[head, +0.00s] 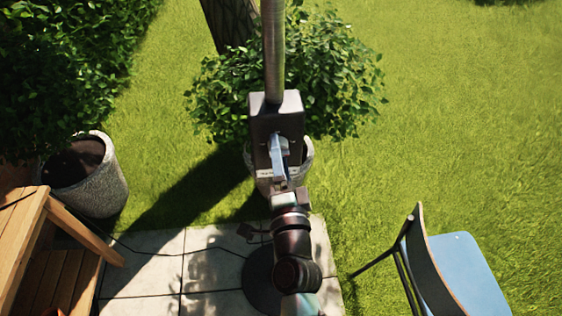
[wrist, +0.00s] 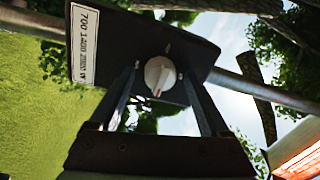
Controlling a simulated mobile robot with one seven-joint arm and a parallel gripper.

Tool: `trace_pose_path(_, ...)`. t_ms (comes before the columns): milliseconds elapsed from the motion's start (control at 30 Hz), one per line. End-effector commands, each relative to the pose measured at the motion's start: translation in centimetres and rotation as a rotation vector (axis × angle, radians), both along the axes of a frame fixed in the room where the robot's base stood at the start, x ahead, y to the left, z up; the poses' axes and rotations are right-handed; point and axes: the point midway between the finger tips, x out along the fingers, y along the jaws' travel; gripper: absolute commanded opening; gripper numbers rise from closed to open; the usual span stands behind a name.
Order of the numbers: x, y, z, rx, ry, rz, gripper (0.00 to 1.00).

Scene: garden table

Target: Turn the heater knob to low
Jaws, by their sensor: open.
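The heater's dark control box (head: 262,115) is fixed on a metal pole (head: 273,50) in the middle of the head view. The light round knob (wrist: 160,74) is on the box face in the wrist view, with a red pointer mark toward the bottom of the picture and marks on the face around it. My gripper (wrist: 160,82) is open, with one finger to each side of the knob in the picture; I cannot tell whether they touch it. It also shows in front of the box in the head view (head: 279,150), where it hides most of the knob. A white label (wrist: 83,45) is on the box.
A glowing orange heater part (wrist: 300,150) is at the lower right of the wrist view. A blue chair (head: 462,270) stands right, a wooden table (head: 30,235) left. A planter (head: 103,183) is behind the table. A cable crosses the paving (head: 150,270).

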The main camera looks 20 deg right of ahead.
Motion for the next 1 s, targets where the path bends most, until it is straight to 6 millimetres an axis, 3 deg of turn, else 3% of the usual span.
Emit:
trace_pose_path(167, -1.2, 0.3, -0.2, 0.000, 0.002, -0.001, 0.80)
trace_pose_path(700, -10.2, 2.9, -1.0, 0.001, 0.002, 0.000, 0.80)
trace_pose_path(1000, -12.3, 3.5, -0.9, 0.000, 0.000, 0.000, 0.80)
